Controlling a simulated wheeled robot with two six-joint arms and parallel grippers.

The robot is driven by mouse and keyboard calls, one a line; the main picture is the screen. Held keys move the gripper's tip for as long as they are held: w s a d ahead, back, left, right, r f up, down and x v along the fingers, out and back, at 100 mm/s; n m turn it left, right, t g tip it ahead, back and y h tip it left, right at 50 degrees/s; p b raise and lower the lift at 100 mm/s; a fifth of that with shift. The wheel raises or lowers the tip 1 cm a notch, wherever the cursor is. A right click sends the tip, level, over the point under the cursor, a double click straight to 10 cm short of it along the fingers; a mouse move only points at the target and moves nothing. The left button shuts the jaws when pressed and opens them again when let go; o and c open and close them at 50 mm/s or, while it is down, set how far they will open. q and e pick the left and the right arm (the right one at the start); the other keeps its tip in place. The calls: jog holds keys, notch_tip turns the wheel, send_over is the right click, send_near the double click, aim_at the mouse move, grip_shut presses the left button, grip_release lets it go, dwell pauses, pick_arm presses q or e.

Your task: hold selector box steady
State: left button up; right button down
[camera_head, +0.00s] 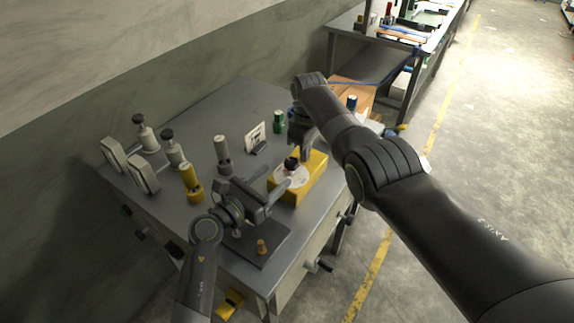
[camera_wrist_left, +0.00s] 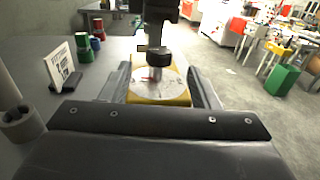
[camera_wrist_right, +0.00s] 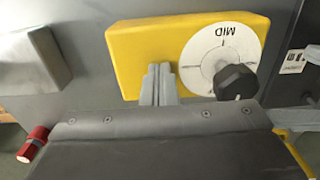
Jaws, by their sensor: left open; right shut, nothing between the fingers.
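The selector box is a yellow box (camera_head: 311,178) on the grey table, with a round white dial (camera_head: 292,176) and a black knob (camera_head: 291,163). In the right wrist view the box (camera_wrist_right: 140,45) shows its dial marked MID and the knob (camera_wrist_right: 236,80) at the dial's lower right. My left gripper (camera_head: 272,189) is open at the near left side of the box. In the left wrist view its fingers lie either side of the box (camera_wrist_left: 160,98); contact cannot be told. My right gripper (camera_head: 305,155) is shut and empty, over the box beside the knob; its closed fingers (camera_wrist_right: 158,82) overlap the yellow face.
A white sign card (camera_head: 256,137) and a green spool (camera_head: 279,122) stand behind the box. Grey fixtures (camera_head: 146,134) and a yellow cylinder (camera_head: 191,182) stand on the left. A dark mat (camera_head: 258,243) with a small orange piece (camera_head: 262,247) lies in front. The table's right edge is near the box.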

aim_at(287, 167)
pick_arm(q)
jog(key=x, duration=0.6)
jog(key=c, duration=0.9)
jog(key=shift+f+h, duration=0.1)
jog(key=shift+h, duration=0.2)
jog(key=shift+c, duration=0.3)
